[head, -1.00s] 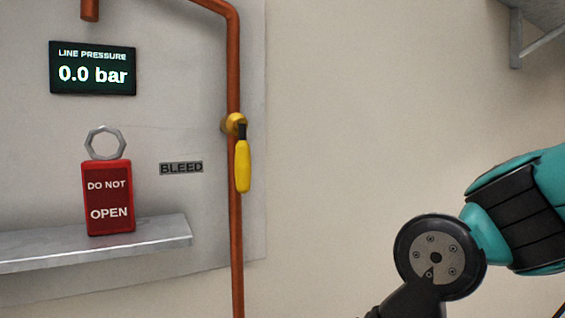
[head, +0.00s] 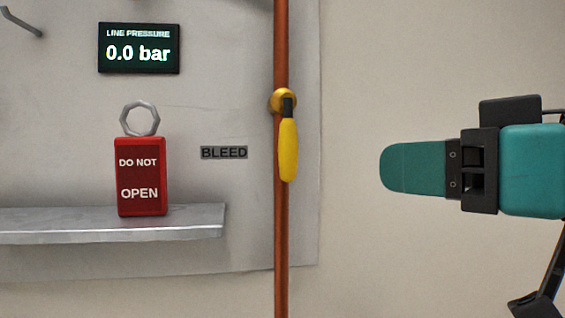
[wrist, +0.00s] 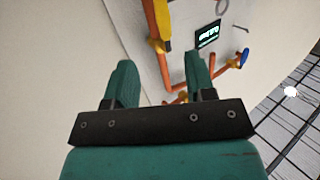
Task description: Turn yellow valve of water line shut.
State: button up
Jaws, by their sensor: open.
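The yellow valve handle (head: 288,152) hangs straight down along the vertical copper tube (head: 281,235), below its round brass-coloured valve body (head: 284,101). In the wrist view, the yellow handle (wrist: 163,22) shows at the top, beyond and between my fingers. My gripper (head: 395,168) is to the right of the handle in the head view, seen edge-on and pointing left, with a clear gap between them. In the wrist view, my gripper (wrist: 162,75) has its two teal fingers apart and nothing between them.
A red "DO NOT OPEN" padlock (head: 140,180) stands on a metal shelf (head: 110,230). A "BLEED" label (head: 224,153) is left of the handle. The pressure display (head: 139,48) reads 0.0 bar. A blue part (wrist: 243,57) sits on the piping. Bare wall lies right of the tube.

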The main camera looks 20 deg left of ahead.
send_near(295, 147)
jog(key=shift+y, duration=0.3)
jog(key=p+x, duration=0.5)
jog(key=x, duration=0.7)
jog(key=shift+f+p, duration=0.2)
jog(key=shift+p, duration=0.2)
jog(key=shift+w+a+f, duration=0.1)
jog(key=shift+w+a, duration=0.15)
jog(key=shift+a, duration=0.2)
grip_shut()
